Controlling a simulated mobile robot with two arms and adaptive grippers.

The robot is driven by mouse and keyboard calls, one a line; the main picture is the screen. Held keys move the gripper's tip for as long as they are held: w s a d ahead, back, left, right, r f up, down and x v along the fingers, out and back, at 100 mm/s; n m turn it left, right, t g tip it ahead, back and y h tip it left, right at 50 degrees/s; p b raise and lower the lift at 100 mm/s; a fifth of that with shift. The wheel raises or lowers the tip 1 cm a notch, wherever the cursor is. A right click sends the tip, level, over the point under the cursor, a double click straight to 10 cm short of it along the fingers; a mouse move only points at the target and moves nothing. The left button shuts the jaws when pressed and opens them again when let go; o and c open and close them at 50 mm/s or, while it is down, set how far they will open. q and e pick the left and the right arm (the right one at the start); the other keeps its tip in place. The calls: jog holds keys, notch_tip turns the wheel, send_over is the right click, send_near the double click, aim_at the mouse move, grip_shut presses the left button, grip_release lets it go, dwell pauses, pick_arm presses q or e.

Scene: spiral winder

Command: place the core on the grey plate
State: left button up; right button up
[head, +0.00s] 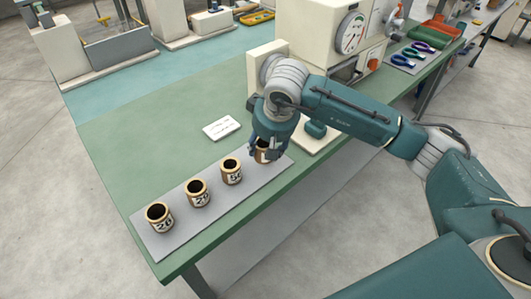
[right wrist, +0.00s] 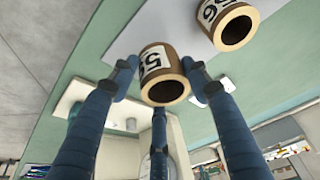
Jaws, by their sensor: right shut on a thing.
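The grey plate (head: 178,238) lies along the front edge of the green table. Several tan cores with black-numbered white labels stand upright on it in a row, such as the left end core (head: 159,217), the second core (head: 198,193) and the third core (head: 231,171). My right gripper (head: 264,146) is at the plate's right end, shut on another core (right wrist: 160,75). In the right wrist view its fingers are around this core, whose label is partly visible. I cannot tell whether the held core touches the plate. My left gripper is not in view.
A white card (head: 221,128) lies behind the row. A cream machine with a round dial (head: 350,33) stands behind my right arm. A white base with a green knob (head: 315,129) sits right of the gripper. The table's left part is clear.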

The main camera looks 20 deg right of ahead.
notch_tip(320, 180, down, 3)
jog(key=shift+s+f+p, duration=0.1)
jog(key=shift+f+p, duration=0.1)
jog(key=shift+p, duration=0.15)
jog(key=shift+f, duration=0.15)
jog(key=shift+f+b, duration=0.2)
jog(key=shift+b, duration=0.1)
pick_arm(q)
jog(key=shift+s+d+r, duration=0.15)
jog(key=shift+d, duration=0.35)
pick_arm(e)
jog(key=o, duration=1.1)
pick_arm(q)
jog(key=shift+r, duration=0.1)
pick_arm(e)
jog(key=shift+r, duration=0.15)
jog(key=shift+r, duration=0.2)
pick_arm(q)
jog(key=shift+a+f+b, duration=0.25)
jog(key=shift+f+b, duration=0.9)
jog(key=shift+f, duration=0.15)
pick_arm(e)
jog(key=shift+v, duration=5.85)
